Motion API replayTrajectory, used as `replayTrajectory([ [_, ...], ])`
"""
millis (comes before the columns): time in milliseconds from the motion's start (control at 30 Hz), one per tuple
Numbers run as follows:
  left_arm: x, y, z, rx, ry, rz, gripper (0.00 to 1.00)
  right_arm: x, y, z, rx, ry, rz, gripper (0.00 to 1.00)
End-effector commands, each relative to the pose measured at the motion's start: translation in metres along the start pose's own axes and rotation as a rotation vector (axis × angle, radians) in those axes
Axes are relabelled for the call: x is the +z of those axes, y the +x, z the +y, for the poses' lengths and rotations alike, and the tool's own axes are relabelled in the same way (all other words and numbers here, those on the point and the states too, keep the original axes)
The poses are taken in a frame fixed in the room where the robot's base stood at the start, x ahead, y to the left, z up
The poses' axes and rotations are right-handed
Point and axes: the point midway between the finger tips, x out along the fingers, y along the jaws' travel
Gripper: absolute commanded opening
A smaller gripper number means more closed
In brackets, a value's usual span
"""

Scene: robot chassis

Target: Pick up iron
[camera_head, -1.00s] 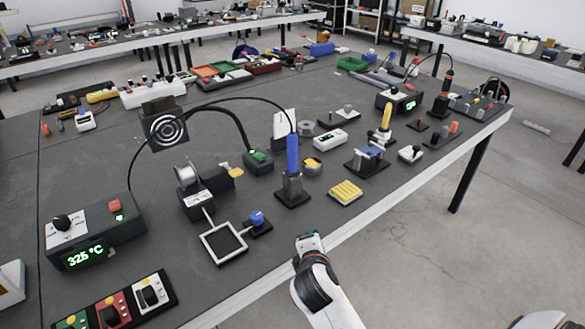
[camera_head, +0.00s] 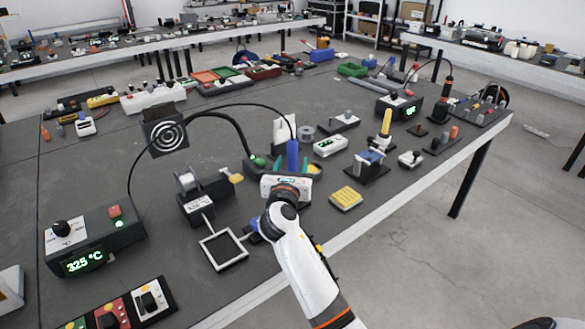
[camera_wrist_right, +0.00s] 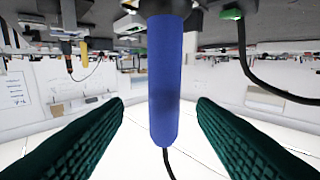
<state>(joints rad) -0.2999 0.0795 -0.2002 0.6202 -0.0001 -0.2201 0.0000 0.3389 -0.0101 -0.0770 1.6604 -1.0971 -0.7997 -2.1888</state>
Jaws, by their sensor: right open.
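The soldering iron has a blue handle (camera_head: 292,153) and stands upright in its stand on the bench, its cable coming off the top. My right gripper (camera_head: 288,170) is in front of it in the head view and hides its lower part and stand. In the right wrist view the blue handle (camera_wrist_right: 165,85) lies between the two green fingers of my right gripper (camera_wrist_right: 163,130), with a gap on both sides. The gripper is open and holds nothing. My left gripper is not in view.
The soldering station (camera_head: 95,240) reads 325 °C at the left. A square frame tool (camera_head: 222,250) and a yellow sponge (camera_head: 345,198) lie near my right arm. A round-vented fan (camera_head: 167,135) stands behind. A second iron station (camera_head: 400,107) is at the back right.

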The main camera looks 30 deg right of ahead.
Motion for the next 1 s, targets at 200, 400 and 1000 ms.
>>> replayTrajectory([
  [200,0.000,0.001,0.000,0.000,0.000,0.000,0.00,0.000,0.018,0.000,0.000,0.001,-0.001,0.52],
  [400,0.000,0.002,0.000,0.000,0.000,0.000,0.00,-0.001,0.045,-0.004,0.001,0.003,-0.002,0.52],
  [1000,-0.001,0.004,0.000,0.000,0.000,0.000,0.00,-0.001,0.067,-0.004,0.000,0.003,-0.002,0.27],
])
